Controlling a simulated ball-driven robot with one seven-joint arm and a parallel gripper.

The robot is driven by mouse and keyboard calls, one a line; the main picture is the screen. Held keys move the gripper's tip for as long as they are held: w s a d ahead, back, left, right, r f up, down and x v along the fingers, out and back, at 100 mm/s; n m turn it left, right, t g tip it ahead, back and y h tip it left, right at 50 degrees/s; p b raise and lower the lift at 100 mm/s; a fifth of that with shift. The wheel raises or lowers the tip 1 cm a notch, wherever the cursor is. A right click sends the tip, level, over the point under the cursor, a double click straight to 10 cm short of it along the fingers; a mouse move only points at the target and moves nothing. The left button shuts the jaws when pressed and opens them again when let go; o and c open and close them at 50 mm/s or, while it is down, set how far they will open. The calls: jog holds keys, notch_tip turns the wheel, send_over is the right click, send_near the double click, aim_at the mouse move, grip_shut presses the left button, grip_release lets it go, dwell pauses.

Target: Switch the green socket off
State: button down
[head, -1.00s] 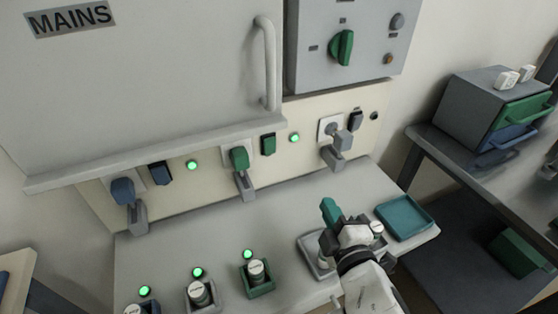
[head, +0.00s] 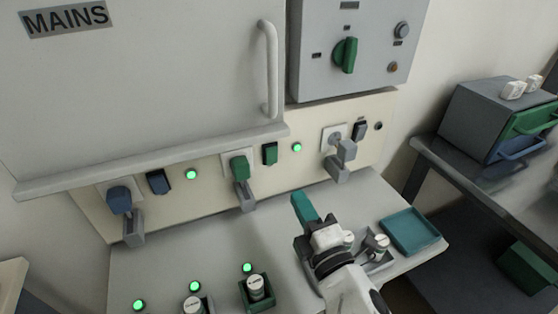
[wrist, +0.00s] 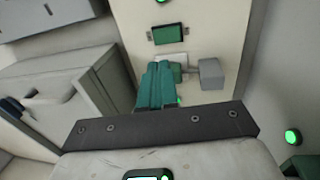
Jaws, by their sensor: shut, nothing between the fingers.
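The green socket (head: 227,160) is on the cream panel under the mains cabinet, with a green plug (head: 240,168) in it. Its green rocker switch (head: 269,153) sits just right of the plug, and a lit green lamp (head: 297,147) is right of that. In the wrist view the switch (wrist: 167,34) shows beyond the fingertips, and the plug is partly hidden behind them. My gripper (head: 305,207) has teal fingers, shut and empty. It is over the bench, apart from the panel, to the lower right of the switch.
A blue plug (head: 120,200) and blue switch (head: 158,181) are to the left; a grey plug (head: 345,150) and dark switch (head: 359,130) are to the right. Grey blocks project below the plugs. Holders with vials (head: 256,288) and a teal tray (head: 411,232) stand on the bench.

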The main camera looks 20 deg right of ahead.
aim_at(274, 152)
jog(key=w, duration=0.4)
jog(key=w+r, duration=0.1)
jog(key=w, duration=0.6)
jog(key=shift+w+r+p, duration=0.3)
jog(key=shift+p, duration=0.1)
jog(key=r+p, duration=0.1)
jog(key=p, duration=0.2)
jog(key=shift+w+g, duration=0.15)
jog(key=shift+g, duration=0.15)
jog(key=shift+f+b, duration=0.3)
jog(key=shift+f, duration=0.05)
